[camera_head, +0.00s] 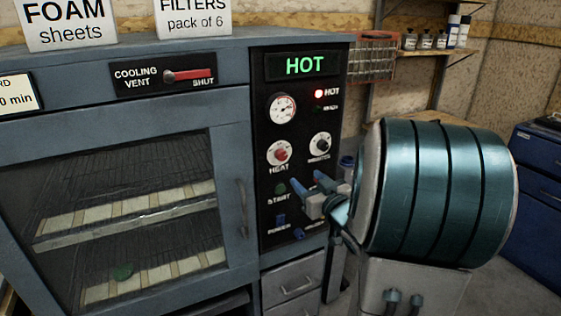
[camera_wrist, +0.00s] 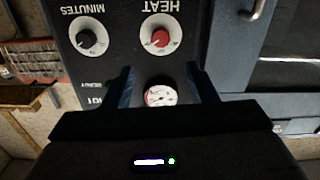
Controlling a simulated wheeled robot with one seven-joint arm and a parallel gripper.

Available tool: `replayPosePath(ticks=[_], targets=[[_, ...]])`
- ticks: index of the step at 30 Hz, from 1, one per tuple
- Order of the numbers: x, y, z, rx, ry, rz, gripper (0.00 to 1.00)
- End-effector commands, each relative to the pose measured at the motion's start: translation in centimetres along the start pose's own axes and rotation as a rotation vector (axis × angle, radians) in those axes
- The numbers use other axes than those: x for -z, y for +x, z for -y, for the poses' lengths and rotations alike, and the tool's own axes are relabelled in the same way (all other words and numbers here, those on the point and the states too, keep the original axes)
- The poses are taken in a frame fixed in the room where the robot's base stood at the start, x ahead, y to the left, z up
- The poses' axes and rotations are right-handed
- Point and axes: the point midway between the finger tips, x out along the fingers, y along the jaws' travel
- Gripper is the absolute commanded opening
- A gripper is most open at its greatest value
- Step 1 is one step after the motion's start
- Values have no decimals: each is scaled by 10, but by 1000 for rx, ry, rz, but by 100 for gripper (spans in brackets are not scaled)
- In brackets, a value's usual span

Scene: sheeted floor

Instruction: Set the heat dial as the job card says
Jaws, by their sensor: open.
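The heat dial (camera_head: 281,155) has a red knob on a white round scale on the black control panel (camera_head: 262,100). It also shows upside down in the wrist view (camera_wrist: 160,38); its setting is too small to read. My gripper (camera_head: 312,187) is open and empty, its blue fingers below and right of the heat dial in the head view. In the wrist view my gripper (camera_wrist: 163,76) has its fingers apart, with the dial beyond their tips. The job card (camera_head: 18,93) is cut off at the left edge; only "RD" and "0 min" show.
The minutes dial (camera_head: 320,146) is right of the heat dial, a gauge (camera_head: 282,109) above, a green start button (camera_head: 281,189) below. The display (camera_head: 306,66) reads HOT and a red lamp (camera_head: 319,94) is lit. The oven door (camera_head: 130,210) is shut. The cooling vent slider (camera_head: 190,76) is above it.

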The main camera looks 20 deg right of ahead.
Motion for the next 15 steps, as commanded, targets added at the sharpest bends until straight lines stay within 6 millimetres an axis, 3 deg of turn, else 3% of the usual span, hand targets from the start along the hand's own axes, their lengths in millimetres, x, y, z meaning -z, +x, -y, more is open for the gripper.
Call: replayPosePath(ticks=[5, 15], targets=[[1, 11, 0, 12, 5, -18, 52], [3, 77, 1, 12, 6, -17, 52]])
